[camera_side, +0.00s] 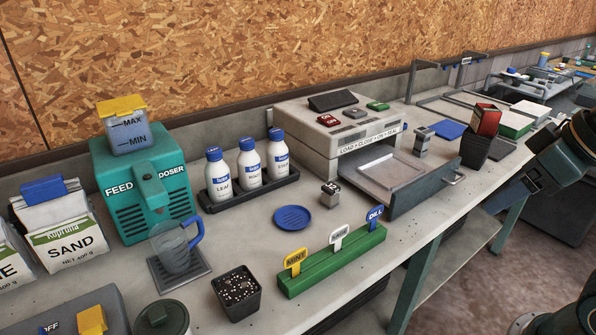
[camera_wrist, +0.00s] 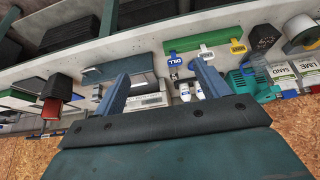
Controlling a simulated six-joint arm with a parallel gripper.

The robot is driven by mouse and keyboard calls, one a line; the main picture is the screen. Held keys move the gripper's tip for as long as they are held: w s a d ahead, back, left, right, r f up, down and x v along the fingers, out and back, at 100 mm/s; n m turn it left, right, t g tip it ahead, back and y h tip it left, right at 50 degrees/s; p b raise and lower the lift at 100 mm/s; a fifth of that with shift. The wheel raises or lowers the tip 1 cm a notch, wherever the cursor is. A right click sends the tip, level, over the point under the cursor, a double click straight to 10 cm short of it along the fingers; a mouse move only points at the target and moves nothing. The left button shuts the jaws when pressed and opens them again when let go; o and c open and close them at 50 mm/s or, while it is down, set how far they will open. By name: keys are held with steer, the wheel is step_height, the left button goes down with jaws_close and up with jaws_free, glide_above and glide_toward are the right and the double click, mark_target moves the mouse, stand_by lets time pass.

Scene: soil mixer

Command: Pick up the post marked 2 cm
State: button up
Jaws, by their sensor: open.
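A small grey post (camera_side: 330,194) with a dark mark on top stands on the bench between the blue round dish and the open drawer. A similar grey post (camera_side: 423,141) stands beside the drawer machine's right side. Their marks are too small to read surely, so I cannot tell which says 2 cm. My gripper (camera_wrist: 161,70) is open and empty in the wrist view, its two blue-grey fingers well apart, high over the bench and away from the posts. In the side view my arm is at the right edge, off the bench front.
The drawer machine (camera_side: 335,125) has its drawer (camera_side: 415,185) pulled out. The green label rack (camera_side: 333,262) stands in front of the blue dish (camera_side: 293,218). A bottle tray (camera_side: 250,190), a jug (camera_side: 172,248) and a black pot (camera_side: 237,292) are left. A dark bin (camera_side: 485,150) stands right.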

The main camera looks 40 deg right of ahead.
steer(key=shift+w+r, duration=0.1)
stand_by(0.3)
steer(key=w+d+r, duration=0.2)
steer(key=w+r, duration=0.1)
steer(key=w, duration=0.3)
steer(key=w+d+r, duration=0.2)
steer(key=w+r, duration=0.1)
steer(key=w, duration=0.3)
steer(key=g, duration=0.1)
glide_above(427, 131)
steer(key=s, duration=0.5)
step_height(427, 131, down, 13)
steer(key=shift+x, duration=4.4)
steer(key=shift+w+a, duration=0.1)
steer(key=shift+w, duration=0.15)
